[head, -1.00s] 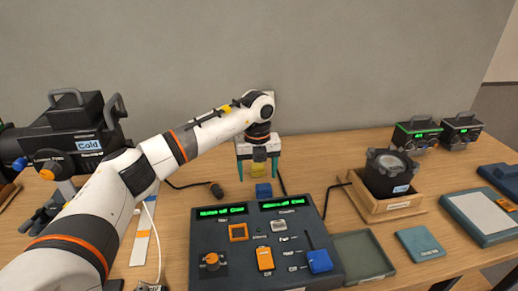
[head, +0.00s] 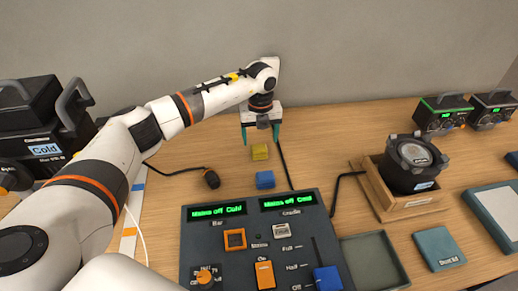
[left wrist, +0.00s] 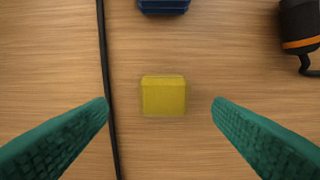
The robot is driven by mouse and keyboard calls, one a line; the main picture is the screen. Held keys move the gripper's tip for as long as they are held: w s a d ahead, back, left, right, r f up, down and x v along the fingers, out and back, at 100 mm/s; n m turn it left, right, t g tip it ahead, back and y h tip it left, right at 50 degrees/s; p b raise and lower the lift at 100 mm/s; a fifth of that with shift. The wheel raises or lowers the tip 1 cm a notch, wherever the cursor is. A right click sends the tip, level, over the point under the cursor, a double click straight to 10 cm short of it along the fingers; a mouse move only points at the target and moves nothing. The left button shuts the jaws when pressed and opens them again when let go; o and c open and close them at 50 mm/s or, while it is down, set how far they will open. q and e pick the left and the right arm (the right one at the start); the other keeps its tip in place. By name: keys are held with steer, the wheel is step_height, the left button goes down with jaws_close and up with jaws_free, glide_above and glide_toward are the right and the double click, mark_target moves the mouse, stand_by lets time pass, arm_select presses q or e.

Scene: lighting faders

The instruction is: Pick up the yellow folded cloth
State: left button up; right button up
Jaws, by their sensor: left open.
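The yellow folded cloth (head: 260,152) lies on the wooden table behind the control panel. It also shows in the left wrist view (left wrist: 163,96), as a small yellow block shape midway between the fingers and a little beyond their tips. My left gripper (head: 261,134) is open and empty, pointing down above the table just behind the cloth in the head view. Its two green fingers (left wrist: 162,104) stand wide apart, and neither touches the cloth. My right gripper is not in view.
A blue folded piece (head: 265,180) lies just in front of the cloth. A black cable (head: 285,165) runs close beside it. The control panel (head: 250,215), a black lamp in a wooden tray (head: 400,212) and a green tray (head: 375,262) stand nearer. A dark plug (head: 212,179) lies left.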

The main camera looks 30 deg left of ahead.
mark_target(259, 147)
arm_select(q)
step_height(259, 147, down, 5)
steer(key=shift+s+a+r+p, duration=0.1)
steer(key=shift+a+p, duration=0.05)
steer(key=shift+p, duration=0.75)
steer(key=shift+f, duration=0.35)
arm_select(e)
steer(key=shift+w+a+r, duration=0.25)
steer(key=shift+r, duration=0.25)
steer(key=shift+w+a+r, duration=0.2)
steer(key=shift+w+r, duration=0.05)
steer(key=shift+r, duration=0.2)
arm_select(q)
steer(key=c, duration=1.1)
